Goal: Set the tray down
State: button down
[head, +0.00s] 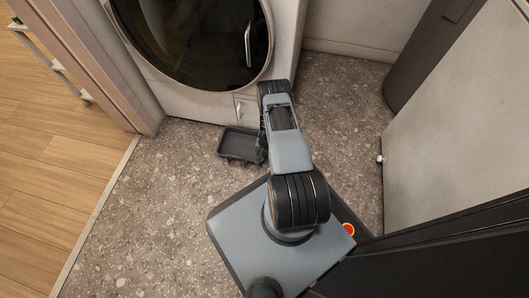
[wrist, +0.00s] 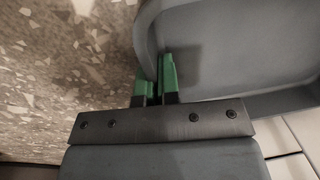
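The tray (head: 240,131) is a shallow dark grey box in the head view, low in front of the washer, to the left of my arm. It looks about level; I cannot tell whether its underside touches the floor. In the wrist view the tray (wrist: 240,55) fills the upper right, its inside empty. My gripper (wrist: 157,82) has green fingertips close together, one on each side of the tray's wall, shut on it. In the head view the fingers are mostly hidden by my arm.
The white washer (head: 282,38) with its round dark door (head: 190,35) stands just behind the tray. A small panel (head: 246,108) is at its lower right. Speckled floor (head: 165,195) is clear to the left and front. A pale panel (head: 460,130) stands at the right.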

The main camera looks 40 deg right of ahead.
jog(key=shift+f, duration=0.3)
jog(key=c, duration=1.3)
grip_release()
jog(key=shift+o, duration=0.2)
notch_tip(320, 180, up, 14)
jog(key=s+p, duration=0.1)
jog(key=p, duration=0.5)
jog(key=shift+d+f+p, duration=0.15)
jog(key=shift+d+p, duration=0.25)
